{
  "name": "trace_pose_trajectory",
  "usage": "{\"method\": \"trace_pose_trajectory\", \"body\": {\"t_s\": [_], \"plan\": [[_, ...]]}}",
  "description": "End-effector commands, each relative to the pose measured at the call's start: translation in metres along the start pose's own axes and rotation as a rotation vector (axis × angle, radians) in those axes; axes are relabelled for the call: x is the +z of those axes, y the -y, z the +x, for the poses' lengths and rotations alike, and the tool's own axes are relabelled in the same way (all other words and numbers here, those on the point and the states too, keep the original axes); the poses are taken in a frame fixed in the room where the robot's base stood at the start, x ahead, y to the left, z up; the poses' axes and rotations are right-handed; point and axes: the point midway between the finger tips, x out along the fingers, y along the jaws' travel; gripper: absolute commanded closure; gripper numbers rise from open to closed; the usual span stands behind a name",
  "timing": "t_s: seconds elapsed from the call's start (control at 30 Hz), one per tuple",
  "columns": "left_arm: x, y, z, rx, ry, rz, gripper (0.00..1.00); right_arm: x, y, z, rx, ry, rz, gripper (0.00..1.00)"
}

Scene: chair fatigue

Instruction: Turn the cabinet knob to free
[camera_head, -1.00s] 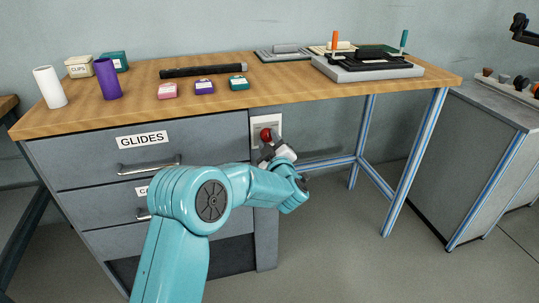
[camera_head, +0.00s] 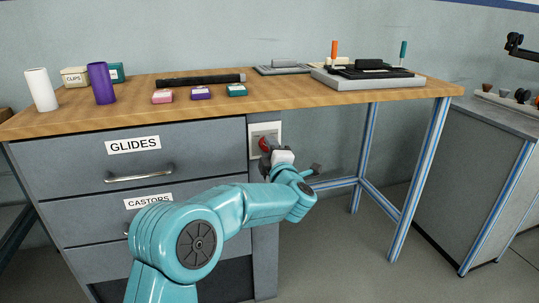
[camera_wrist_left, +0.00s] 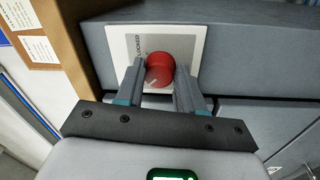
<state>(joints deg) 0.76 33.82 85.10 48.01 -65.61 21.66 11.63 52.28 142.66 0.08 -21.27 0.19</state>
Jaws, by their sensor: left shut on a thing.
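The cabinet knob (camera_wrist_left: 159,70) is round and red, on a pale plate (camera_wrist_left: 122,45) marked "LOCKED" in the left wrist view. In the head view the knob (camera_head: 265,145) shows on the plate at the cabinet's right end, partly hidden by my gripper. My left gripper (camera_head: 270,160) reaches it from the front right, and its fingers (camera_wrist_left: 160,78) are shut on the knob, one on each side. A pale mark shows on the knob's face; whether it has turned, I cannot tell. My right gripper is not in view.
The grey cabinet has drawers labelled "GLIDES" (camera_head: 133,145) and "CASTORS" (camera_head: 147,200), both closed, with a bar handle (camera_head: 140,175). The wooden worktop (camera_head: 300,98) overhangs the knob. Open space lies under the bench at right, between blue legs (camera_head: 430,165).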

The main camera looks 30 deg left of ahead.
Motion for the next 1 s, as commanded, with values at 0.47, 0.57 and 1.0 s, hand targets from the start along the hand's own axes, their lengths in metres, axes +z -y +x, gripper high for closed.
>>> {"method": "trace_pose_trajectory", "body": {"t_s": [0.47, 0.57, 1.0], "plan": [[-0.0005, -0.0018, 0.0004, 0.003, -0.001, -0.016, 0.93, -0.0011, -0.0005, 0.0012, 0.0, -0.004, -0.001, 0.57], [-0.0005, -0.0017, 0.0004, 0.003, -0.001, -0.015, 0.37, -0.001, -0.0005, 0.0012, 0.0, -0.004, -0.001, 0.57], [-0.0002, -0.0011, 0.0001, 0.001, -0.001, -0.008, 0.37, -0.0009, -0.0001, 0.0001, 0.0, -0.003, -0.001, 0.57]]}}
